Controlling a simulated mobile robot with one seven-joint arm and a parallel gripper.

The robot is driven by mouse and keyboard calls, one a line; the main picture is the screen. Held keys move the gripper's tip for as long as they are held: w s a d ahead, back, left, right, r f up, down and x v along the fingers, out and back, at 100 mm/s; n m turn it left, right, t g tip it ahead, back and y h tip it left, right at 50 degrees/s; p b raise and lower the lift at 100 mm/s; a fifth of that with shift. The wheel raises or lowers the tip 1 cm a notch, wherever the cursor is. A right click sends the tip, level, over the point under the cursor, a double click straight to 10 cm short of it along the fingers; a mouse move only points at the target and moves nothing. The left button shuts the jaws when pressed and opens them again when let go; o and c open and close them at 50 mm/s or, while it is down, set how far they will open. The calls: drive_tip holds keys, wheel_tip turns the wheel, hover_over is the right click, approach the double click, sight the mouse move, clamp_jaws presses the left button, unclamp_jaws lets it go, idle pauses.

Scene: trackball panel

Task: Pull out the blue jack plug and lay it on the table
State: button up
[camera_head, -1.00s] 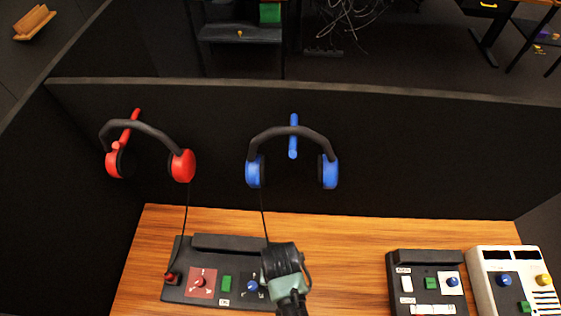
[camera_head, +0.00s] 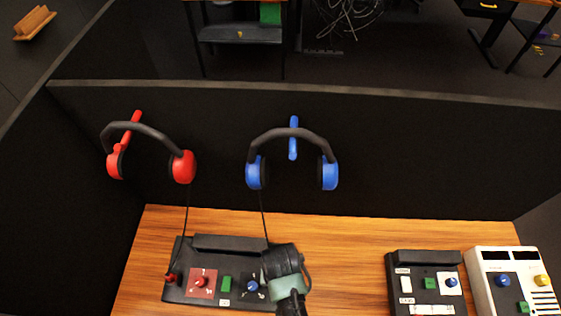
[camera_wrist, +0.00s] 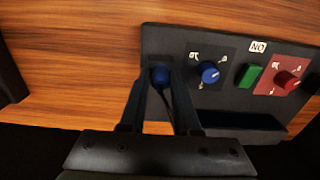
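The blue jack plug (camera_wrist: 160,76) sits at the end of the dark control panel (camera_wrist: 215,115) in the wrist view, with its thin black cable running from it. My gripper (camera_wrist: 159,84) has its two fingers on either side of the plug, very close to it; I cannot tell whether they press on it. In the head view, my gripper and wrist (camera_head: 284,262) cover the right end of the panel (camera_head: 228,243) and hide the blue plug. The wooden table (camera_head: 340,270) has bare surface to the right of the panel.
The panel also carries a blue knob (camera_head: 251,285), a green button (camera_head: 226,284), a red knob (camera_head: 200,282) and a red plug (camera_head: 172,278). Blue headphones (camera_head: 292,160) and red headphones (camera_head: 148,150) hang on the partition. Two more panels (camera_head: 425,264) (camera_head: 500,257) stand at the right.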

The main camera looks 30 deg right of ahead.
clamp_jaws()
drive_tip(key=shift+r, duration=0.25)
idle(1.0)
drive_tip(key=shift+r+p, duration=2.8)
drive_tip(key=shift+p, duration=0.6)
